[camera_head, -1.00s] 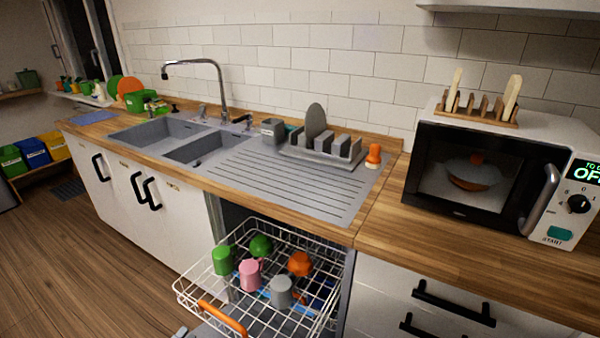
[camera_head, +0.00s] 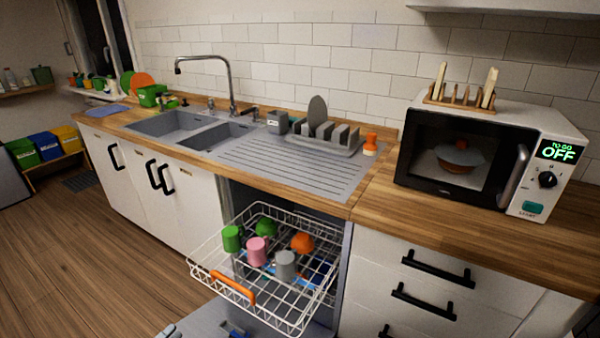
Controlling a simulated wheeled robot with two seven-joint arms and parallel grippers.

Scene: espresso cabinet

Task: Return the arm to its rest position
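Neither arm reaches over the counter or the rack in the head view. A small grey piece at the bottom edge, left of the dishwasher door, seems to be a tip of my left gripper (camera_head: 171,331). Too little of it shows to tell whether it is open or shut, and no held thing can be seen there. My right gripper is not in view.
The dishwasher rack (camera_head: 232,288) is pulled out, holding green, pink (camera_head: 256,251), orange (camera_head: 302,243) and grey (camera_head: 285,265) mugs. Its door (camera_head: 205,321) is down. A microwave (camera_head: 470,155) stands at right. The counter before it and the floor at left (camera_head: 75,260) are clear.

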